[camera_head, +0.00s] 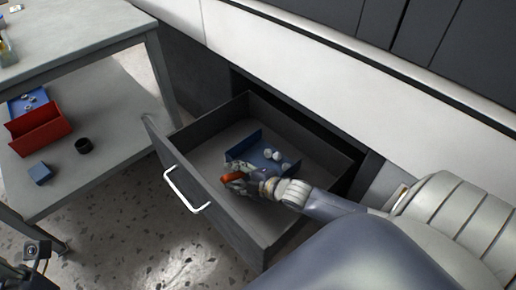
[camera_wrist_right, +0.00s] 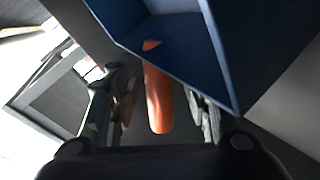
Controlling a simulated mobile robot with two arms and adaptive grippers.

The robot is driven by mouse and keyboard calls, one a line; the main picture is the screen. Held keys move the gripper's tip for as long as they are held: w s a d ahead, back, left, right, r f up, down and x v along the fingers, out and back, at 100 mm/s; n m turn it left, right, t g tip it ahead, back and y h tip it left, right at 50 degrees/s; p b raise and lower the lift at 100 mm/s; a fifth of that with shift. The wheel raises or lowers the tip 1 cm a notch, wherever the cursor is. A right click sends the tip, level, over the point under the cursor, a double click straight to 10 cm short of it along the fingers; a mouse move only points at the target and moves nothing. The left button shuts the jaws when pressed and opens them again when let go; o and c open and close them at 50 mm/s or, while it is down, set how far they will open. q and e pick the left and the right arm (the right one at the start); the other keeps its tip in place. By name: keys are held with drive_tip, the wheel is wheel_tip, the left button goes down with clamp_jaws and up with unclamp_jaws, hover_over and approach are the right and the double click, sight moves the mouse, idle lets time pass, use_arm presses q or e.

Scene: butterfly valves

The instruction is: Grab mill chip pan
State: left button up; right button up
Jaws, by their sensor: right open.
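A blue pan (camera_head: 258,150) lies in the open drawer and has several small pale pieces in it. An orange handle (camera_head: 233,177) sticks out from its near side; it also shows in the right wrist view (camera_wrist_right: 158,98), running up to the blue wall (camera_wrist_right: 180,52). My right gripper (camera_head: 238,182) reaches down into the drawer at this handle. In the wrist view its fingers (camera_wrist_right: 155,115) stand apart on both sides of the handle, open. A dark part of my left gripper (camera_head: 38,250) seems to show at the lower left edge; its fingers are unclear.
The dark drawer (camera_head: 200,150) is pulled out of the white cabinet and has a white handle (camera_head: 185,192) on its front. At left a grey table (camera_head: 75,35) has a lower shelf with a red bin (camera_head: 40,128), a blue block (camera_head: 40,173) and a black ring (camera_head: 84,145).

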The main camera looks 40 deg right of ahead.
drive_tip(key=shift+c, duration=0.6)
clamp_jaws()
drive_tip(key=shift+r, duration=0.1)
drive_tip(key=shift+r, duration=0.15)
